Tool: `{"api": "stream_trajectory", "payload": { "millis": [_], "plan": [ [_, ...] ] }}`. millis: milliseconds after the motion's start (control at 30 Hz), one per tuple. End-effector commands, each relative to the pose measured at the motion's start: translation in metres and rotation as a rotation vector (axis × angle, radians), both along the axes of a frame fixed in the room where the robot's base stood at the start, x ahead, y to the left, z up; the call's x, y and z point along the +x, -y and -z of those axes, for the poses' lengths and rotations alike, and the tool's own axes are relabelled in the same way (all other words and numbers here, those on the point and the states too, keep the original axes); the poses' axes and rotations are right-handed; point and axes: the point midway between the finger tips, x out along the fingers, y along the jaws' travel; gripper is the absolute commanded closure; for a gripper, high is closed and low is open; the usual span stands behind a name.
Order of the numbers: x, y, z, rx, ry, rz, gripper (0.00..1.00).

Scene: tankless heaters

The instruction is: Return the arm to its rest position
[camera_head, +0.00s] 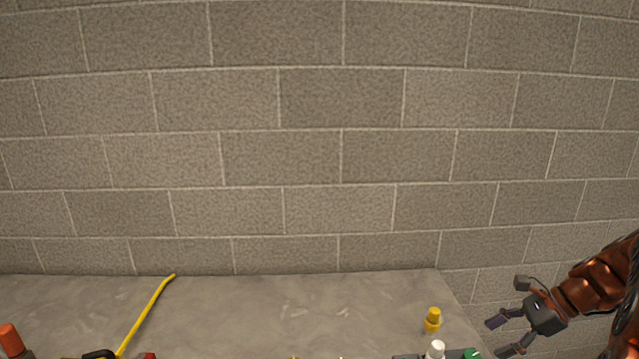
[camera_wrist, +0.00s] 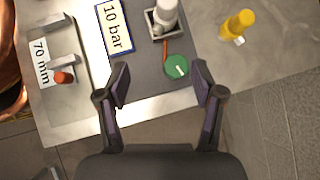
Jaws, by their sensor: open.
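My arm (camera_head: 590,285) reaches in from the right edge in the head view. My gripper (camera_head: 498,337) is open and empty, to the right of the grey worktop (camera_head: 300,310). In the wrist view my gripper (camera_wrist: 163,90) shows two dark fingers spread apart. A green round knob or cap (camera_wrist: 177,67) shows between and beyond the fingertips, apart from them. Nothing is between the fingers.
A yellow-capped item (camera_head: 432,320) stands near the worktop's right end. A white bottle-like piece (camera_wrist: 166,14), a "10 bar" label (camera_wrist: 114,27) and a "70 mm" label (camera_wrist: 41,62) are on the worktop. A yellow strip (camera_head: 146,313) lies left. Block wall (camera_head: 310,160) stands behind.

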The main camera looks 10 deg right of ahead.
Motion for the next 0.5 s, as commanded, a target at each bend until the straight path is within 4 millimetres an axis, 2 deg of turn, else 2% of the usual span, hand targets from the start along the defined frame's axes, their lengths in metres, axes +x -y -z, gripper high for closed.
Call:
{"api": "stream_trajectory", "payload": {
  "millis": [33, 100, 367, 500],
  "plan": [
    [-0.001, -0.019, -0.006, -0.022, 0.006, -0.057, 0.33],
    [-0.005, -0.041, -0.011, -0.051, 0.015, -0.130, 0.33],
    [-0.028, -0.112, -0.025, -0.159, 0.057, -0.404, 0.33],
    [-0.046, -0.146, -0.031, -0.212, 0.083, -0.553, 0.33]
  ]
}}
